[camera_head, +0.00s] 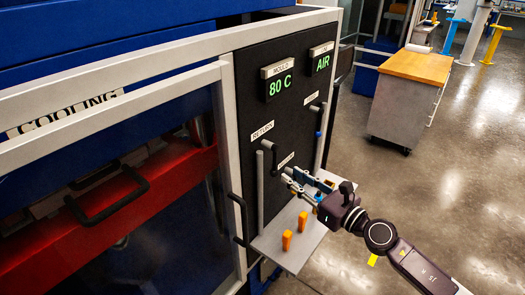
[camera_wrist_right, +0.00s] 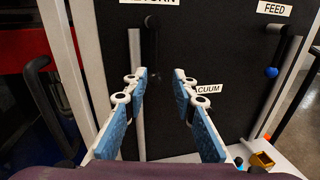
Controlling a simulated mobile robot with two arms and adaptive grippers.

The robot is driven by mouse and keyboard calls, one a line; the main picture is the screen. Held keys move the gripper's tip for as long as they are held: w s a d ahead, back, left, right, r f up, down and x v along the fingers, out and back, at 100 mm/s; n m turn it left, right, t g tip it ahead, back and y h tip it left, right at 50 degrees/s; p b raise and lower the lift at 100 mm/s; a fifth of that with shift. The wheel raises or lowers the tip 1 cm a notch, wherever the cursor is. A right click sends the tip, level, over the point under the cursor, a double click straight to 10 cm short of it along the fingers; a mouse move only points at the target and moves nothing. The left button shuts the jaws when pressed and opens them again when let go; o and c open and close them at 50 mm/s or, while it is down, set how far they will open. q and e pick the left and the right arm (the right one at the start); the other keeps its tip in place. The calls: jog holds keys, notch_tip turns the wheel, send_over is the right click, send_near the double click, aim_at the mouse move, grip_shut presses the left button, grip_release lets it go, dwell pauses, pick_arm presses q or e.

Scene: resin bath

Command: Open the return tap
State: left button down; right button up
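The return tap is a grey upright pipe (camera_head: 260,190) with a black lever (camera_head: 274,160) at its top, under the RETURN label (camera_head: 262,132). In the right wrist view the pipe (camera_wrist_right: 136,100) and the black lever (camera_wrist_right: 152,45) stand upright ahead of the fingers. My right gripper (camera_head: 286,178) is open, its blue pads apart, and it faces the panel just right of the pipe. In its wrist view the lever lies ahead of the gap between the fingertips (camera_wrist_right: 160,73). I cannot tell any contact. My left gripper is not in view.
The feed pipe (camera_head: 321,135) with a blue knob stands to the right. Below is a grey shelf (camera_head: 295,262) with orange pieces (camera_head: 287,240). A black handle (camera_head: 240,222) is left of the return pipe. A wood-topped cart (camera_head: 415,68) stands behind; open floor lies right.

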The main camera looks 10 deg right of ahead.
aim_at(274, 169)
jog(key=shift+n, duration=0.3)
jog(key=x, duration=0.2)
jog(key=p+x, duration=0.1)
jog(key=x, duration=0.1)
jog(key=r+x, duration=0.1)
jog(key=x, duration=0.1)
jog(key=shift+w+a+p, duration=0.1)
jog(key=shift+a+p, duration=0.25)
jog(key=shift+a, duration=0.2)
jog(key=shift+w+a, duration=0.25)
jog(key=shift+w, duration=0.1)
grip_shut()
